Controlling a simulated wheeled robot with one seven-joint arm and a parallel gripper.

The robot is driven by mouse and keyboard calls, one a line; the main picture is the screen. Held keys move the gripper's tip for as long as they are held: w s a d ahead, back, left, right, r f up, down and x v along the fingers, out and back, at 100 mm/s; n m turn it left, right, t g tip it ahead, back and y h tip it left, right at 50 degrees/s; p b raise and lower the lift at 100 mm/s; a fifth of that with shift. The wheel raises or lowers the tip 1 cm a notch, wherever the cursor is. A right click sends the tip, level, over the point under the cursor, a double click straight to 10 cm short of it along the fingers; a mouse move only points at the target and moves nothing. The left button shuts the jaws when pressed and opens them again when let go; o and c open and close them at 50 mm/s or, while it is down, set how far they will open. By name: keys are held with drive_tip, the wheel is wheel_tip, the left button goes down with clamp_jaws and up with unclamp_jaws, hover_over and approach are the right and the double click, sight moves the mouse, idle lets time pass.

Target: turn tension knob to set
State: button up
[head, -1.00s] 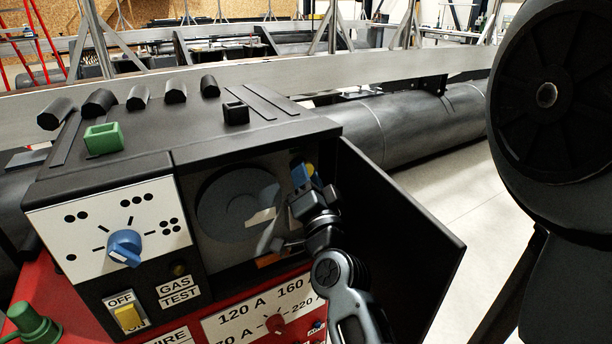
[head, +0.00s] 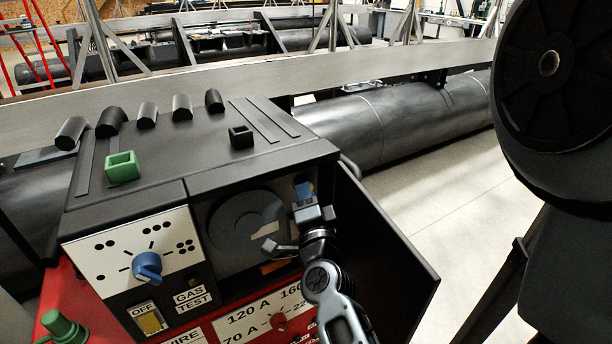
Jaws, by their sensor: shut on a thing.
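The open wire compartment of the welding machine holds a dark round spool (head: 238,222). A small blue part (head: 304,190), which I take to be the tension knob, shows at the compartment's right side, just above my gripper. My gripper (head: 298,228) reaches into the compartment and is shut on the knob. Its jaws and wrist hide most of the knob, so its setting and any marks cannot be read.
The compartment's black door (head: 392,250) stands open close to the right of my arm. A blue selector dial (head: 147,266) and yellow switch (head: 150,322) are on the left. A green open box (head: 123,167) and black box (head: 241,137) sit on top.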

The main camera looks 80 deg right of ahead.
drive_tip(key=shift+r+m+g+y+p, duration=0.15)
drive_tip(key=shift+m+y, duration=0.35)
drive_tip(key=shift+m, duration=0.9)
drive_tip(key=shift+m+g+y+p, duration=0.25)
drive_tip(key=shift+m+y, duration=0.25)
drive_tip(key=shift+m, duration=0.9)
drive_tip(key=shift+r+m+g+y+p, duration=0.15)
drive_tip(key=shift+m+y, duration=0.35)
drive_tip(key=shift+m, duration=0.9)
drive_tip(key=o, duration=1)
drive_tip(key=shift+o, duration=0.2)
drive_tip(key=v, duration=0.7)
drive_tip(key=shift+a, duration=0.35)
drive_tip(key=shift+s, duration=0.15)
